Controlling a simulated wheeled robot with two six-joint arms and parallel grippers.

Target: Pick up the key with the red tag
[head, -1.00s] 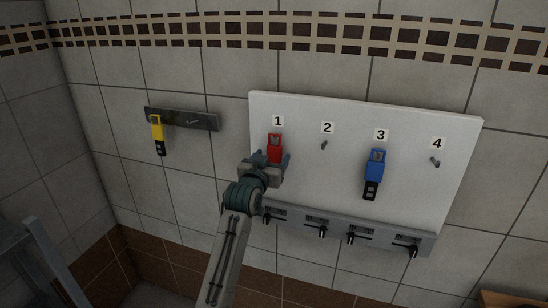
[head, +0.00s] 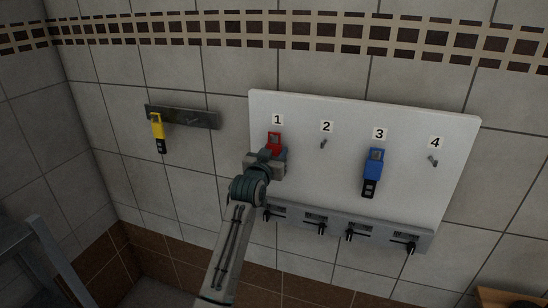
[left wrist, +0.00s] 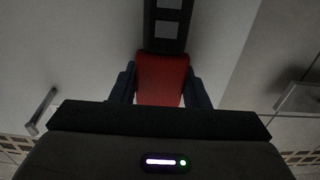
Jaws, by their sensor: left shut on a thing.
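The red tag (head: 274,139) of the key hangs under label 1 on the white board (head: 330,210). My left gripper (head: 275,153) covers its lower part in the head view. In the left wrist view the red tag (left wrist: 162,78) sits between the two blue fingers (left wrist: 160,88), which are shut on it. A dark strip with light windows (left wrist: 167,25) extends from the tag there. Whether the tag is still on its hook is hidden. My right gripper is not in view.
A blue-tagged key (head: 373,165) hangs under label 3. Hooks 2 (head: 323,144) and 4 (head: 433,161) are bare. A yellow-tagged key (head: 157,130) hangs on a dark rail (head: 200,120) at left.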

